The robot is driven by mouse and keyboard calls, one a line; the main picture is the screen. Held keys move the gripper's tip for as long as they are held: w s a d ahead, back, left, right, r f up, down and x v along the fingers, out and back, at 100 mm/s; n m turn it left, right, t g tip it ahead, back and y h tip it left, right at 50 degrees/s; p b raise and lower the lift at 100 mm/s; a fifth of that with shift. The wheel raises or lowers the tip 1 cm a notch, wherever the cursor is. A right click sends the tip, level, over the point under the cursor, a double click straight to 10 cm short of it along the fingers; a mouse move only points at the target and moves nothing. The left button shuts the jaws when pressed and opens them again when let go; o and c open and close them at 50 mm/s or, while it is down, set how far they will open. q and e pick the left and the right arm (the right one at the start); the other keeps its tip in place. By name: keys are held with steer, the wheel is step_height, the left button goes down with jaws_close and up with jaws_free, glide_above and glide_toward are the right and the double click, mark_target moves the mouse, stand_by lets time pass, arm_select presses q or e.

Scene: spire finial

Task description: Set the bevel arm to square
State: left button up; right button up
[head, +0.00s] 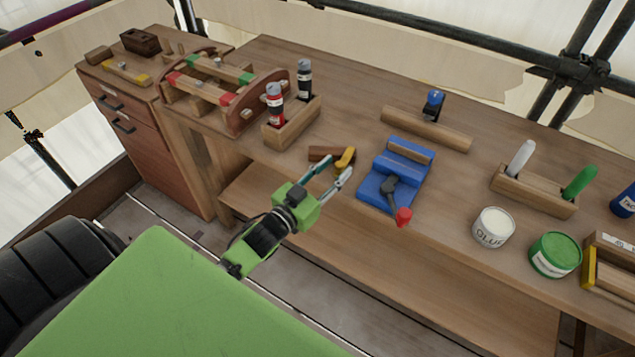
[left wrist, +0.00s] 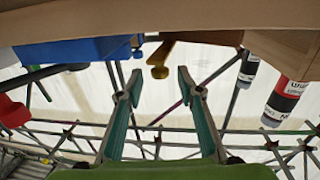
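The bevel (head: 322,153) has a brown wooden stock and a short yellow bevel arm (head: 346,158). It lies near the front edge of the bench, left of the blue vise. My left gripper (head: 339,171) is open, with its fingers apart just in front of the bevel. In the left wrist view the yellow arm (left wrist: 160,60) sits beyond the gap between the open fingers (left wrist: 157,82), with nothing between the fingertips. The exact angle of the arm to the stock is hard to tell. My right gripper is not in view.
A blue vise (head: 372,187) with a red-knobbed handle stands close to the right of the left gripper. A wooden holder (head: 291,128) with two bottles is behind left. A glue pot (head: 493,228) and green can (head: 555,255) stand farther right. The wooden bench (head: 345,100) has bare room behind the bevel.

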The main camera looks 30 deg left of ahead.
arm_select(q)
steer(key=s+a, duration=0.1)
steer(key=s, duration=0.8)
steer(key=shift+a, duration=0.1)
